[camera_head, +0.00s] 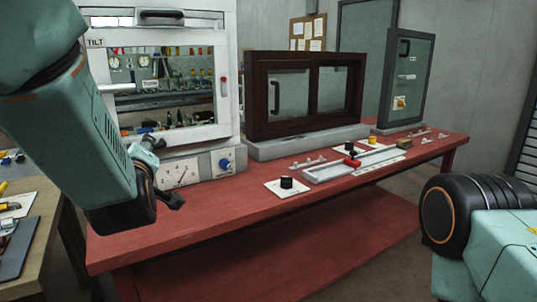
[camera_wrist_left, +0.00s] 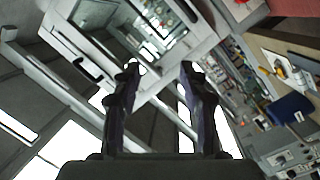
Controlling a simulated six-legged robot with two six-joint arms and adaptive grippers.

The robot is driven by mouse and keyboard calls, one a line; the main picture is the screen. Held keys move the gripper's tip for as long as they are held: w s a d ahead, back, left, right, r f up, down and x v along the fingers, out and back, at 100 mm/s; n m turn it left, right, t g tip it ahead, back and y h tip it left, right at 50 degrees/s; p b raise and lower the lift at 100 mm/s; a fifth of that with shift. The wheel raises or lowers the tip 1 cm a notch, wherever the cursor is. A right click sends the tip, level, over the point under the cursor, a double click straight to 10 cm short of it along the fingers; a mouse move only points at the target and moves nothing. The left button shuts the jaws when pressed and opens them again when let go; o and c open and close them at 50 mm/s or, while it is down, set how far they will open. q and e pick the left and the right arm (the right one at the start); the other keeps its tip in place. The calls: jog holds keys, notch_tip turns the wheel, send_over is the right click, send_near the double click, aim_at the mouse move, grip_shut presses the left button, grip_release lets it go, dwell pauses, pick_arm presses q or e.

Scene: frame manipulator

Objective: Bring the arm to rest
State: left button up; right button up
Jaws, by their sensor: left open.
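My left arm comes in from the left in the head view, its green forearm hanging down in front of the white tilt window (camera_head: 228,75). My left gripper (camera_head: 164,172) is at the arm's lower end, above the left part of the red table (camera_head: 215,212). In the left wrist view my left gripper (camera_wrist_left: 159,69) has its two dark fingers spread apart with nothing between them. The white frame (camera_wrist_left: 165,65) shows beyond the fingers, tilted in that view. A rounded joint of my right arm shows at the lower right of the head view; my right gripper is out of view.
A control box with a blue knob (camera_head: 226,163), a black knob (camera_head: 287,183) and a rail with a red slider (camera_head: 352,161) sit on the table. A wooden bench (camera_head: 42,232) is at left.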

pick_arm(q)
jog(key=s+d+f+m+g+h, duration=0.1)
jog(key=s+f+m+g+h, duration=0.4)
jog(key=f, duration=1)
jog(key=s+d+f+m+g, duration=0.1)
jog(key=s+f+m+g, duration=0.2)
jog(key=s+f+m, duration=0.9)
jog(key=s+f+n+g, duration=0.2)
jog(key=s+f+g, duration=0.2)
jog(key=s+f, duration=0.5)
jog(key=s+f+n+g+h, duration=0.1)
jog(key=s+f+g, duration=0.3)
jog(key=s+f, duration=0.6)
jog(key=s+d+n, duration=0.1)
jog(key=s, duration=0.5)
jog(key=shift+f+h, duration=0.3)
jog(key=shift+w, duration=0.1)
jog(key=shift+c, duration=0.3)
